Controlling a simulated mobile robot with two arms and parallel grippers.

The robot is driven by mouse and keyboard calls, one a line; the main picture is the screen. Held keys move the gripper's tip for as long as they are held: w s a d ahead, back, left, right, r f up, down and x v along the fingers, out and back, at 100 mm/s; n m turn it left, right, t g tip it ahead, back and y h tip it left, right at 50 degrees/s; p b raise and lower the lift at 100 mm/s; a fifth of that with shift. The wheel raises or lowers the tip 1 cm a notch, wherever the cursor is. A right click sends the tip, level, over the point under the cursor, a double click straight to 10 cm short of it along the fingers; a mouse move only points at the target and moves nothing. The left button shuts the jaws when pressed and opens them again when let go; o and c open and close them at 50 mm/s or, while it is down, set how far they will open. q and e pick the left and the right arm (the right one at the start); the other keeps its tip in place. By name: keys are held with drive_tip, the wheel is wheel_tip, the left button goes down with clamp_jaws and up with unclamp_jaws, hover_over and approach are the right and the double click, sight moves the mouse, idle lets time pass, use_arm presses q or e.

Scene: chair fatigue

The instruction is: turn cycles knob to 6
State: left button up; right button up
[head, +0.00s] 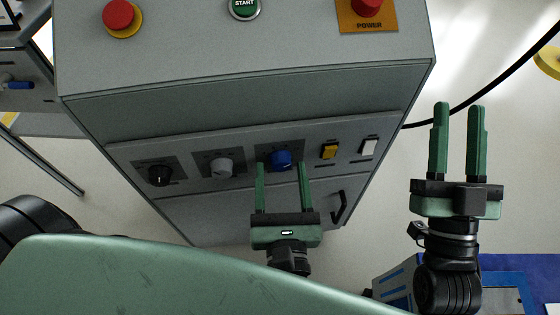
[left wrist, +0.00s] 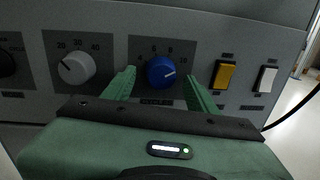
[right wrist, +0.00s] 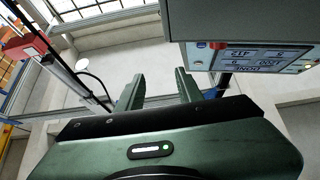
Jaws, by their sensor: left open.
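The blue cycles knob (head: 281,159) is on the front panel of the grey machine, third from the left in the knob row. My left gripper (head: 281,166) is open, with one finger on each side of the knob. Whether the fingers touch it, I cannot tell. My right gripper (head: 460,107) is open and empty, held to the right of the machine.
A grey knob (head: 221,167) and a black knob (head: 159,175) sit left of the blue one. A yellow switch (head: 329,151) and a white switch (head: 368,147) sit right. Red buttons (head: 118,15) and a green START button (head: 244,7) are on top. A black cable runs right.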

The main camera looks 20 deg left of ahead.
drive_tip(key=shift+s+a+r+t, duration=0.15)
drive_tip(key=shift+s+r+t, duration=0.05)
drive_tip(key=shift+r+t, duration=0.55)
